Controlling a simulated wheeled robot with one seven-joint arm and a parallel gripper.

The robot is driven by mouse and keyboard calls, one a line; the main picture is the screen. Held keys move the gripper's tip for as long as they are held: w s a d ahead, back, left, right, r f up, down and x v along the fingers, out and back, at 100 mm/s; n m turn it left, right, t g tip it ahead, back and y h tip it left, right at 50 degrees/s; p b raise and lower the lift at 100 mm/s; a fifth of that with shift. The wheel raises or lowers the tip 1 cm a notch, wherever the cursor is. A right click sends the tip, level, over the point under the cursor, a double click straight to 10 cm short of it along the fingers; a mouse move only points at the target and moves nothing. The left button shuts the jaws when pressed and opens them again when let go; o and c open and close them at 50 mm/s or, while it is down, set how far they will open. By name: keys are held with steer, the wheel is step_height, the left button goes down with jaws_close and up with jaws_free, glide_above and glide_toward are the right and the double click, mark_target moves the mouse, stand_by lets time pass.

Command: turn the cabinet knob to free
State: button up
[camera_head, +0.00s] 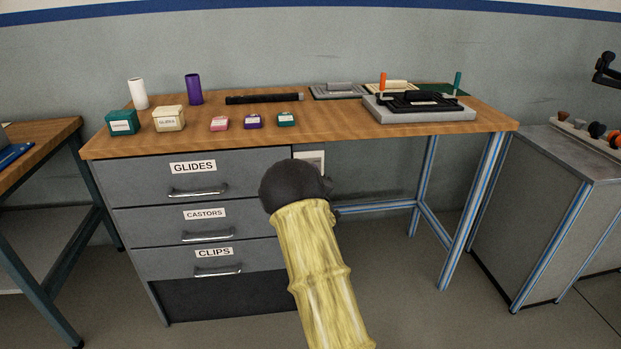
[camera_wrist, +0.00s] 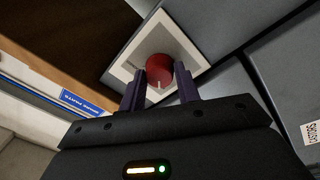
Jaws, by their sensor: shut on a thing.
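A red round knob (camera_wrist: 159,69) with a pale pointer mark sits on a light square plate (camera_wrist: 194,50) in the wrist view. My gripper (camera_wrist: 160,82) has its two dark fingers on either side of the knob, shut on it. In the head view, the plate (camera_head: 312,157) shows only in part on the cabinet's right side, just under the tabletop. There the knob and fingers are hidden behind my dark wrist. The grey cabinet (camera_head: 155,222) has drawers labelled GLIDES, CASTORS and CLIPS, all looking closed.
The wooden bench top (camera_head: 340,130) overhangs close above the plate. It holds small boxes, a white cylinder (camera_head: 138,93), a purple cylinder (camera_head: 193,89) and a grey fixture (camera_head: 420,108). Open space lies under the bench's right half, bounded by a blue-edged leg (camera_head: 470,210).

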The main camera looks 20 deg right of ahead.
steer(key=o, duration=1)
steer(key=shift+c, duration=0.2)
steer(key=p+v, duration=0.1)
steer(key=v, duration=1.6)
steer(key=shift+s+f, duration=0.15)
